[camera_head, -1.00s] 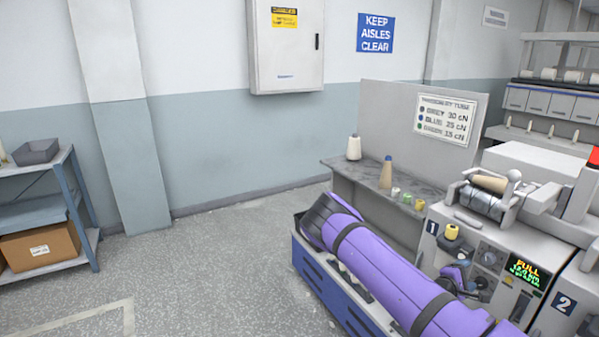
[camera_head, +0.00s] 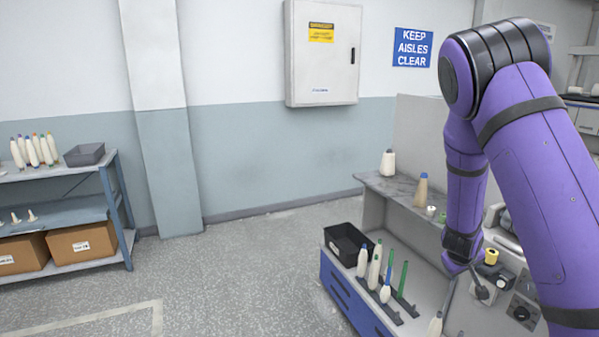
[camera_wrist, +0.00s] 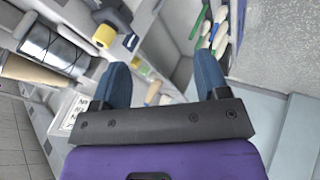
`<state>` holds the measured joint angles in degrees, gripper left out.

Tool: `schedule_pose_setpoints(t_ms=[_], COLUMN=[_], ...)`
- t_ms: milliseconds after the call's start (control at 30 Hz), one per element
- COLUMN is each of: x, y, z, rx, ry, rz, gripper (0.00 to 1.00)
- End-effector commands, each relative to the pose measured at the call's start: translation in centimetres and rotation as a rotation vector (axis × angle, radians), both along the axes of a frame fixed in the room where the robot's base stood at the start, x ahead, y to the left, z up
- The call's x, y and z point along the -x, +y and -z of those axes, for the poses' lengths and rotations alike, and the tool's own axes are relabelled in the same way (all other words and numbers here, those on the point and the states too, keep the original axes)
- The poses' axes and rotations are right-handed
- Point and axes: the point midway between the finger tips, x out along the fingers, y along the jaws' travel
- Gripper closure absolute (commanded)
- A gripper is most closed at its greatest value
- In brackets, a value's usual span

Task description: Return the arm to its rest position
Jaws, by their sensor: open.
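My arm (camera_head: 535,170) is purple with black joints and stands bent upward at the right of the head view. Its forearm hangs down in front of the machine at the side of the tray. My gripper (camera_wrist: 161,78) shows in the wrist view with its two blue fingers spread apart and nothing between them. The fingers point toward the machine and bench area, with a gap to the things behind. In the head view the fingertips are hard to make out against the machine.
A blue-fronted bench (camera_head: 345,300) holds a black bin (camera_head: 346,243) and several bobbins on pegs. A grey shelf (camera_head: 385,187) behind carries cones. The winding machine (camera_head: 520,308) is close to my forearm. A rack (camera_head: 118,225) stands left; the floor (camera_head: 240,275) between is clear.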

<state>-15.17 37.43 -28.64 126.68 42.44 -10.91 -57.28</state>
Motion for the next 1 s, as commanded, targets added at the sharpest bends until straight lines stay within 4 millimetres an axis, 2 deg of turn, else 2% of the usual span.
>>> schedule_pose_setpoints(t_ms=[33,267,467,767,1000], x=[0.1,1.7,4.2,10.0,16.2], y=[0.9,5.0,8.1,11.8,13.8], z=[-1.5,-7.7,-13.3,-21.2,-26.2], rx=[-0.05,-0.268,-0.42,-0.576,-0.631], ry=[-0.019,-0.067,-0.087,-0.089,-0.074], rz=[0.002,0.002,-0.011,-0.041,-0.058], gripper=[0.32,0.32,0.32,0.32,0.32])
